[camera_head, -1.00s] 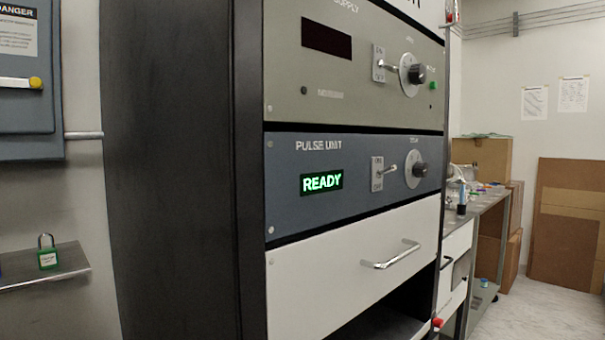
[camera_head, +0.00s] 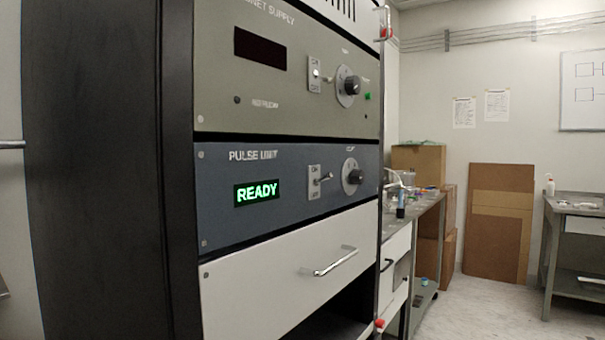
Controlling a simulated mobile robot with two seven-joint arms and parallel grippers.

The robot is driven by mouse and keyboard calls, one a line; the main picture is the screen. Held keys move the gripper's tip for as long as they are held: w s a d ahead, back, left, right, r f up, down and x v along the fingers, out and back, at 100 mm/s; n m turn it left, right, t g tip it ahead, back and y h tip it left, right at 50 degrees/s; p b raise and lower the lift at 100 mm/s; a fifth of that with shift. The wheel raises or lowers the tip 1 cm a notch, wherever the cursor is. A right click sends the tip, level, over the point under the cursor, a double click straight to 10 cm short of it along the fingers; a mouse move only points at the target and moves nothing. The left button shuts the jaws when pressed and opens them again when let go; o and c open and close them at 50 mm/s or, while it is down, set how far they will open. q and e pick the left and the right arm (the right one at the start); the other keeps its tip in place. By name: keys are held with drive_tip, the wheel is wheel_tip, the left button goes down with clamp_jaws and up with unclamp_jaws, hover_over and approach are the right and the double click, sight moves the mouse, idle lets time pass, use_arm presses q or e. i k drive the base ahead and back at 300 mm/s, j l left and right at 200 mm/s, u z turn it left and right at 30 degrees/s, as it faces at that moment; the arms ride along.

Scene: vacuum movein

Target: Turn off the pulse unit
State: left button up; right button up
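The pulse unit (camera_head: 285,215) is a blue-grey panel in a tall black rack, in the middle left of the head view. Its display (camera_head: 257,193) is lit with green "READY". A toggle switch (camera_head: 321,180) on a small light plate marked ON at the top sits right of the display, its lever pointing right and slightly up. I cannot tell its exact position. A dark round knob (camera_head: 353,176) is to the right of the switch. Neither of my grippers is in view.
The magnet supply panel (camera_head: 218,85), with a dark display, is above. A white drawer (camera_head: 250,290) with a metal handle is below. A cluttered side bench (camera_head: 428,203) and cardboard boxes (camera_head: 418,160) stand right of the rack. Open floor (camera_head: 480,310) lies at the right.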

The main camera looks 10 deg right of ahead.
sight(328, 176)
drive_tip(key=i+l+u, duration=0.1)
drive_tip(key=l+u, duration=0.2)
drive_tip(key=l, duration=0.6)
drive_tip(key=l+u, duration=0.35)
drive_tip(key=l, duration=0.55)
drive_tip(key=k+l+u, duration=0.1)
drive_tip(key=l+u, duration=0.2)
drive_tip(key=l, duration=0.6)
